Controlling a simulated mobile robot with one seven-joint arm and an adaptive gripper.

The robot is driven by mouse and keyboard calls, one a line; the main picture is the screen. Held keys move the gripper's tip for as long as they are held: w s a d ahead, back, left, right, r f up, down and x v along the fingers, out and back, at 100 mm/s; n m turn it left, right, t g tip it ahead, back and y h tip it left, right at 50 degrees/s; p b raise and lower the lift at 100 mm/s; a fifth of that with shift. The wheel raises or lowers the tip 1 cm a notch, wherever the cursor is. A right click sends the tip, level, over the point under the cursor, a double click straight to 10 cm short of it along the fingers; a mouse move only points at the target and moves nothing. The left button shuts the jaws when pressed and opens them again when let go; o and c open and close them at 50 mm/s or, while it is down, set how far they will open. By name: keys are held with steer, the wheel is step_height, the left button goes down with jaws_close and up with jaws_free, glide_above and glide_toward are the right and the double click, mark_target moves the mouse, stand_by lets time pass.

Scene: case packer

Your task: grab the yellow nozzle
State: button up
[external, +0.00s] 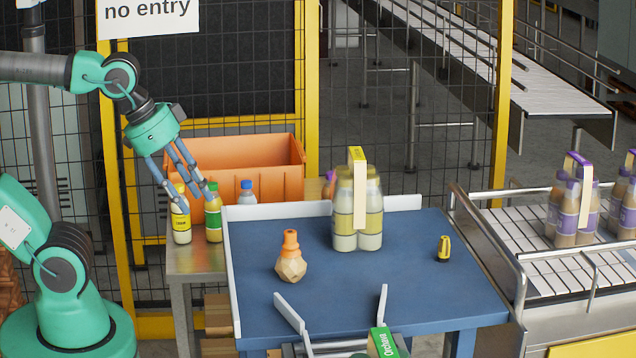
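A small yellow and black piece (443,248), which looks like the yellow nozzle, stands upright on the right part of the blue table (400,290). My gripper (190,196) is at the left of the external view, well away from it. Its long blue-grey fingers point downward and are spread apart, with nothing between them. In the picture the fingertips overlap the area of the yellow-capped bottle (181,222) and the green bottle (213,218); I cannot tell the depth between them.
A faceted tan bottle with an orange top (290,258) and a bottle pack with a yellow handle (357,210) stand on the table. Low white rails edge its back and left. An orange crate (250,160) is behind. A conveyor (500,225) with purple packs is at right.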

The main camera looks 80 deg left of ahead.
steer(key=shift+o, duration=0.9)
steer(key=shift+r, duration=0.1)
steer(key=w+r+m+g+p, duration=0.1)
steer(key=w+r+p, duration=0.25)
steer(key=w, duration=0.85)
steer(key=w+r+m+g+p, duration=0.1)
steer(key=w+r+p, duration=0.3)
steer(key=w, duration=0.9)
steer(key=w+a+f+p, duration=0.1)
steer(key=w+f, duration=0.2)
steer(key=w, duration=0.6)
steer(key=w+a+f+m+g+p, duration=0.1)
steer(key=w+f, duration=0.3)
steer(key=w, duration=0.5)
steer(key=w+a+f+m+g+p, duration=0.1)
steer(key=w+f+p, duration=0.2)
steer(key=w, duration=0.6)
steer(key=shift+a+f+h, duration=0.25)
steer(key=shift+f+h, duration=0.05)
steer(key=shift+f, duration=0.2)
steer(key=shift+f, duration=0.15)
